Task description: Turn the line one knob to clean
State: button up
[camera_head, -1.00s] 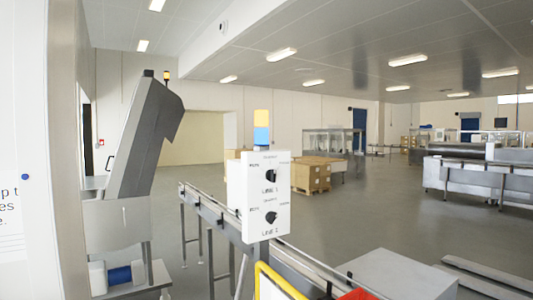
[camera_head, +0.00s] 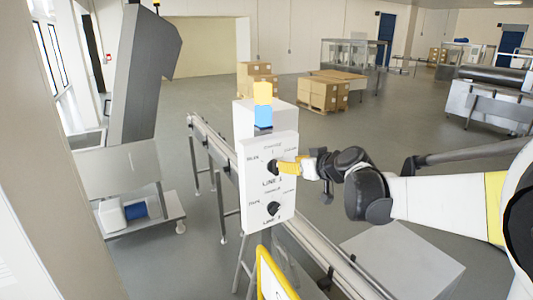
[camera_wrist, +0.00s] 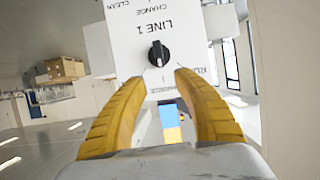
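The line one knob (camera_head: 272,167) is a black round knob on a white control panel (camera_head: 254,190), above the "LINE 1" label. In the wrist view, where the panel appears upside down, the black knob (camera_wrist: 159,54) sits just beyond and between the fingertips, with a pale pointer mark on it. My gripper (camera_head: 284,167) reaches in from the right, with its yellow fingertips close to the knob. In the wrist view my gripper (camera_wrist: 168,78) is open, its curved fingers apart and nothing between them. Contact with the knob cannot be made out.
A second black knob (camera_head: 273,208) sits below, labelled "LINE 2". A yellow and blue signal lamp (camera_head: 263,105) stands on top of the panel. Cardboard boxes (camera_head: 327,92) stand farther back.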

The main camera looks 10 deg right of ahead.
aim_at(276, 161)
jog(key=x, duration=0.9)
jog(key=shift+w+a+f, duration=0.1)
jog(key=shift+w+f, duration=0.1)
jog(key=shift+f, duration=0.05)
jog(key=shift+s, duration=0.1)
grip_shut()
